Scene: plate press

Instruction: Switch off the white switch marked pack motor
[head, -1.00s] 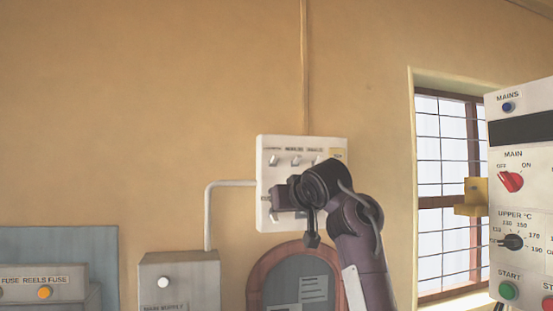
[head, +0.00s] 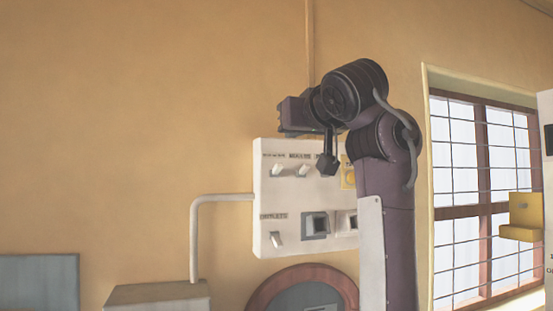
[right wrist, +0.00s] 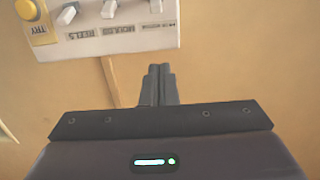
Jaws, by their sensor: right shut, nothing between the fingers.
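A white switch panel (head: 266,200) is on the wall in the head view. Its top row has white toggle switches, one at the left (head: 277,170) and one beside it (head: 303,171); my arm partly covers the spot to their right. Another white switch (head: 277,240) is at lower left. The labels are too small or blurred to tell which reads pack motor. In the right wrist view the panel (right wrist: 130,40) appears upside down along the top, with toggles and labels. My right gripper (right wrist: 158,84) is shut and empty, near the panel's label edge, apart from the toggles. My left gripper is not in view.
A yellow button (right wrist: 27,9) marked TRY is at the panel's corner. Two dark square fittings, one clearly visible (head: 316,225), are on its lower part. A conduit (head: 194,240) runs to a grey box (head: 157,297). A barred window (head: 480,190) is at right; the wall above is clear.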

